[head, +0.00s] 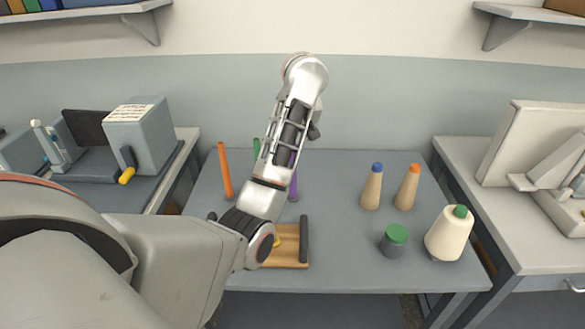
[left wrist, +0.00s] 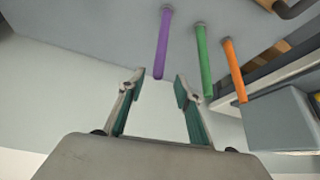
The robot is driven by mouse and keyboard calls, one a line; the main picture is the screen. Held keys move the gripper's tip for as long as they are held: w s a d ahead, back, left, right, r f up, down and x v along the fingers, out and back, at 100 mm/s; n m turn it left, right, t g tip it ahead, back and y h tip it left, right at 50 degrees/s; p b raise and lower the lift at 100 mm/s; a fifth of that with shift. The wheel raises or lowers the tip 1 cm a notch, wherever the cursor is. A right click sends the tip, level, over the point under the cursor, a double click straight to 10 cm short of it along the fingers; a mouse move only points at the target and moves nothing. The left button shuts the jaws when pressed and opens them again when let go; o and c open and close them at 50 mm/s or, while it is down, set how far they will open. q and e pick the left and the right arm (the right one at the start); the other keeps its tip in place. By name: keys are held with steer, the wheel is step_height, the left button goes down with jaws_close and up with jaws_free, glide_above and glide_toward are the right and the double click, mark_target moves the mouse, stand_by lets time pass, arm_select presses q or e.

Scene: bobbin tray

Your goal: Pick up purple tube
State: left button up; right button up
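The purple tube (head: 294,186) stands upright on the grey table, mostly hidden behind my left arm in the head view. In the left wrist view the purple tube (left wrist: 164,42) shows whole, with its free end near the space between my fingertips. My left gripper (left wrist: 159,85) is open and empty, its two fingers spread apart. The tube does not appear to be gripped, and I cannot tell the exact gap. In the head view my arm hides the left gripper's fingers. My right gripper is in neither view.
A green tube (left wrist: 203,60) and an orange tube (head: 225,170) stand beside the purple one. A wooden board (head: 290,258) with a dark rod lies in front. Two cones (head: 372,187) (head: 407,188), a green-topped pot (head: 395,240) and a cream spool (head: 449,236) stand at right.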

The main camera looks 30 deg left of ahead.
arm_select(q)
steer(key=x, duration=0.6)
steer(key=shift+d+f, duration=0.15)
steer(key=shift+f, duration=0.35)
jaws_close()
